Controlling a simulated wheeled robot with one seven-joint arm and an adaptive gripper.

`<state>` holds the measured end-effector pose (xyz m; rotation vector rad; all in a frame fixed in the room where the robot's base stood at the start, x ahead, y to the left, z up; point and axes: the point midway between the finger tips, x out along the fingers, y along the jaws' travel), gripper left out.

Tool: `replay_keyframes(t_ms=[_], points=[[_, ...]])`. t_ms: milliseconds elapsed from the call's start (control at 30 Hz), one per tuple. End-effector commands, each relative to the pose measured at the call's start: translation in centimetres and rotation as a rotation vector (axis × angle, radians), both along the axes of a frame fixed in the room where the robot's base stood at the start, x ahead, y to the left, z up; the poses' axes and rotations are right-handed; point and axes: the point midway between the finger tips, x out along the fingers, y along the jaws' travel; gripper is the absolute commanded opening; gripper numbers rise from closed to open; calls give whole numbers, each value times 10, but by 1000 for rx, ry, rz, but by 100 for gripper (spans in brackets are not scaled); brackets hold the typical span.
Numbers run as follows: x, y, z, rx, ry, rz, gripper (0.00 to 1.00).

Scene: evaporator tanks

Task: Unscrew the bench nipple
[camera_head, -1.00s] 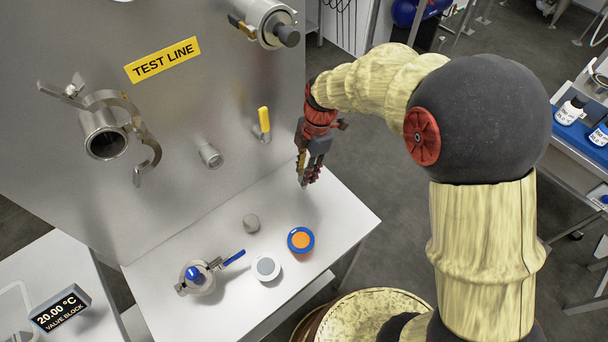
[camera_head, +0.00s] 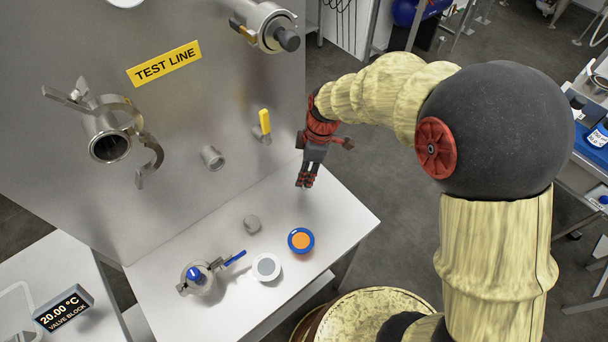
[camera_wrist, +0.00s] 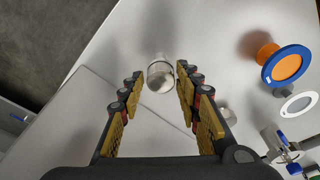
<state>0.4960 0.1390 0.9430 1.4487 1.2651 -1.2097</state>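A short grey metal cylinder, which looks like the bench nipple (camera_wrist: 160,76), stands on the white bench in the wrist view. In the head view my gripper hides that spot. My gripper (camera_wrist: 155,75) is open, with one finger on each side of the nipple in the picture. The right fingertip appears very near the nipple; I cannot tell whether they touch. In the head view my gripper (camera_head: 306,183) points down over the far right part of the bench (camera_head: 335,215).
The upright panel (camera_head: 215,60) stands behind the bench with a pipe stub (camera_head: 212,157) and yellow-handled valve (camera_head: 263,125). A grey cap (camera_head: 251,223), orange-blue disc (camera_head: 301,240), white-grey disc (camera_head: 266,267) and blue-handled valve (camera_head: 199,278) occupy the bench front.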

Motion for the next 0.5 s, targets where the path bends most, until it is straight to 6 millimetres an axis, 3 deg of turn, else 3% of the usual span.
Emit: replay_keyframes(t_ms=[200,500], points=[[-1,0,2,0,-1,-251,34],[-2,0,2,-1,1,-403,34]])
